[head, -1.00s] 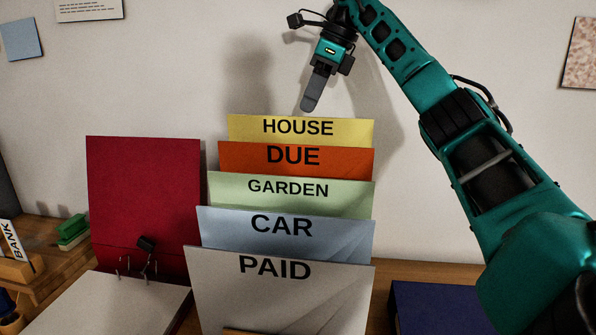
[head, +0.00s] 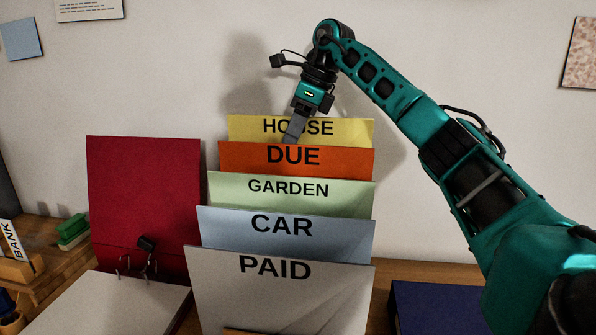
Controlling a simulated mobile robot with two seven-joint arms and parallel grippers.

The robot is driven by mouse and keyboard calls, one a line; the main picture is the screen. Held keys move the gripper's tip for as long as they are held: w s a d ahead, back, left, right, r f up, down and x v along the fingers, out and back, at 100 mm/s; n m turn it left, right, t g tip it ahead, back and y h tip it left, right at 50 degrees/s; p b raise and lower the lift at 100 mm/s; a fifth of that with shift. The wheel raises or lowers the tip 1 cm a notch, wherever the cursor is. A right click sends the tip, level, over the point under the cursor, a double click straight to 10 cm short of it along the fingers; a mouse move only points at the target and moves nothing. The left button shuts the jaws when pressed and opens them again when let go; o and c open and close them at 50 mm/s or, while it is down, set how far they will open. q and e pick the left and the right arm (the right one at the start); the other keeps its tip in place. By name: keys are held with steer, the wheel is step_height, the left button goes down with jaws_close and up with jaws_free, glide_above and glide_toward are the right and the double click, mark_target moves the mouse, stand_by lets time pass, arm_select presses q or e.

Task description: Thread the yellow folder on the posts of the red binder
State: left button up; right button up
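The yellow folder (head: 345,132), lettered HOUSE, stands upright at the back of a row of lettered folders. My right gripper (head: 290,137) points down in front of it and covers part of its lettering. Its fingertips end at the top edge of the orange folder; whether they touch the yellow folder is unclear. The fingers overlap in this view, so I cannot tell whether they are open or shut. The red binder (head: 143,195) lies open at the left, its red cover upright. Its thin metal posts (head: 122,266) rise behind white sheets. My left gripper is out of view.
In front of the yellow folder stand the orange DUE (head: 345,160), green GARDEN (head: 350,195), blue CAR (head: 345,235) and white PAID (head: 290,297) folders. A dark blue binder (head: 435,305) lies at the right. A green stapler-like object (head: 73,230) is at the left.

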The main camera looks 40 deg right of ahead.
steer(key=shift+f, duration=0.25)
stand_by(0.3)
steer(key=shift+c, duration=0.3)
jaws_close()
stand_by(1.1)
